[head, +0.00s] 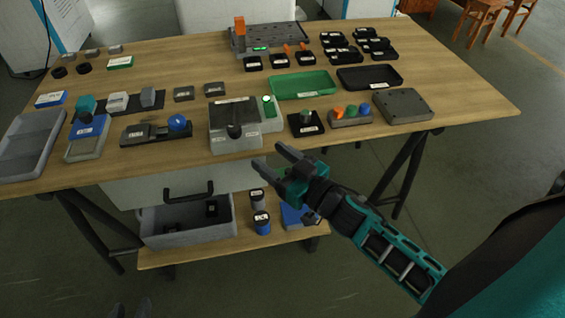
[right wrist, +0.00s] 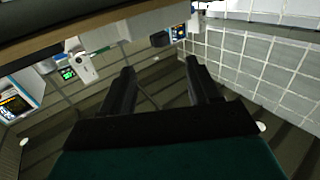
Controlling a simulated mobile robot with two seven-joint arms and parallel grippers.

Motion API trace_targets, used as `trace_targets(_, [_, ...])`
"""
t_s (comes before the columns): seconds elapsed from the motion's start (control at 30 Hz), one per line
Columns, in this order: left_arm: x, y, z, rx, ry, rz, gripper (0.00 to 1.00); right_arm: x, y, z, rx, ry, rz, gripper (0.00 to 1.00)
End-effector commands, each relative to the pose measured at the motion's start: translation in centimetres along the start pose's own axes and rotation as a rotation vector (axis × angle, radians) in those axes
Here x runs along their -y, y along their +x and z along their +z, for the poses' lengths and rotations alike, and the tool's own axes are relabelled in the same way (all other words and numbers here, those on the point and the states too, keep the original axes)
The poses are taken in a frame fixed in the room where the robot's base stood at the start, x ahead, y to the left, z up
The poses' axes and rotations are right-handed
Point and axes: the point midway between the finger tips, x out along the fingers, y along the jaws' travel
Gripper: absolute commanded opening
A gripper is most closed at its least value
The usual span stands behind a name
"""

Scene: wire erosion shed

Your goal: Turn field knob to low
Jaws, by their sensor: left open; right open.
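A grey box (head: 236,143) with a dark top panel and a black knob (head: 234,130) on its front part stands near the table's front edge. I take this for the field knob; its marks are too small to read. My right gripper (head: 268,155) is open and empty, in front of the table edge, below and right of the knob, apart from it. The right wrist view shows its fingers (right wrist: 160,68) spread with nothing between them. My left gripper (head: 131,305) shows only as two dark fingertips at the bottom edge, apart and empty, far from the knob.
A light unit with a green part (head: 268,106) adjoins the box. A black block with a green knob (head: 306,123) stands to its right, a black holder with a blue knob (head: 178,123) to its left. A grey bin (head: 187,232) is on the lower shelf.

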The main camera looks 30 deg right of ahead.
Motion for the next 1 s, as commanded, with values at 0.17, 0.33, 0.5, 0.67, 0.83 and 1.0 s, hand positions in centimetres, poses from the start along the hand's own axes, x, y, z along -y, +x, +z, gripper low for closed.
trace_targets(0.17, [0.1,0.0,0.3,0.006,0.001,-0.002,0.43,0.0,-1.9,0.0,0.001,0.001,0.000,0.61])
trace_targets(0.33, [0.1,0.0,0.3,0.007,0.001,-0.002,0.43,0.0,-2.4,0.0,-0.001,-0.002,0.000,0.61])
trace_targets(0.5, [0.1,-0.1,0.2,0.006,0.001,-0.002,0.43,0.0,-2.4,0.0,-0.001,-0.001,0.000,0.61])
trace_targets(0.67, [0.1,-0.1,0.1,0.003,0.000,-0.002,0.43,0.0,-2.4,0.0,0.000,-0.001,0.000,0.61])
trace_targets(0.83, [0.1,-0.2,-0.2,0.001,0.000,-0.002,0.43,0.0,-2.5,0.0,0.006,0.001,0.007,0.61])
trace_targets(1.0, [0.2,-1.0,-1.3,-0.003,0.003,-0.004,0.43,0.3,-4.2,1.4,0.115,0.005,0.097,0.61])
